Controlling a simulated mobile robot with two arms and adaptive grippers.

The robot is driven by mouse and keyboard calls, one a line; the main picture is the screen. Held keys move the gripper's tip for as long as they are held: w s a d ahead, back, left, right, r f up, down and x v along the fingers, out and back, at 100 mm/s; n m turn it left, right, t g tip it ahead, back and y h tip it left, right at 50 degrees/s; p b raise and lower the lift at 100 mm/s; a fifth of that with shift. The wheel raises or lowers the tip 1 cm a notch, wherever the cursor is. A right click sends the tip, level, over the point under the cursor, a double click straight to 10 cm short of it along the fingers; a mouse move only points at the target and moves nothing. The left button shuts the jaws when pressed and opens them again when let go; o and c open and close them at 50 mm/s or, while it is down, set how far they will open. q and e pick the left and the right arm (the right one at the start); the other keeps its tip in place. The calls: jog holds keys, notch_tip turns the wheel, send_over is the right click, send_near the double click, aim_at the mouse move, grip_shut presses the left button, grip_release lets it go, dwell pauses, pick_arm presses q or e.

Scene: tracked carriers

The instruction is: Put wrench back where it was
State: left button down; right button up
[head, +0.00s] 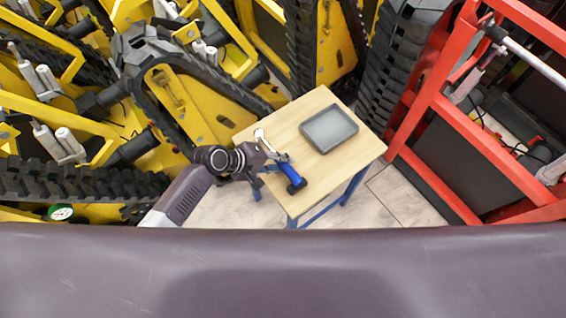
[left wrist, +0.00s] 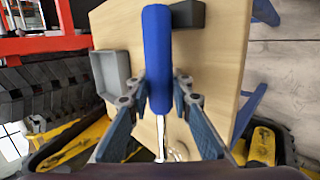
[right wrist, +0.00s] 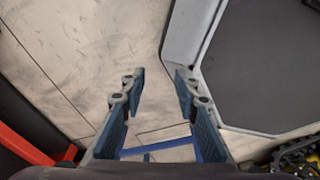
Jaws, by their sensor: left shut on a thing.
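The wrench (head: 291,173) has a blue handle and a thin silver shaft in line with it, with a pale rounded end. My left gripper (head: 279,160) is shut on it near the silver end of the handle, above the near-left part of the wooden table (head: 293,117). In the left wrist view the blue handle (left wrist: 158,50) stands between the fingers (left wrist: 160,95). A dark block (head: 297,188) is at the handle's far end; I cannot tell whether they touch. My right gripper (right wrist: 160,82) is open and empty above the floor, outside the head view.
A grey tray (head: 329,128) sits on the table's far part. Yellow tracked carriers (head: 190,105) crowd the left and back. A red frame (head: 440,110) stands at the right. In the right wrist view, a grey-edged dark panel (right wrist: 270,60) lies close to the right gripper.

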pick_arm(q)
jog(key=shift+f, duration=0.1)
jog(key=c, duration=2)
grip_release()
jog(key=p+v, duration=0.1)
jog(key=v, duration=1.1)
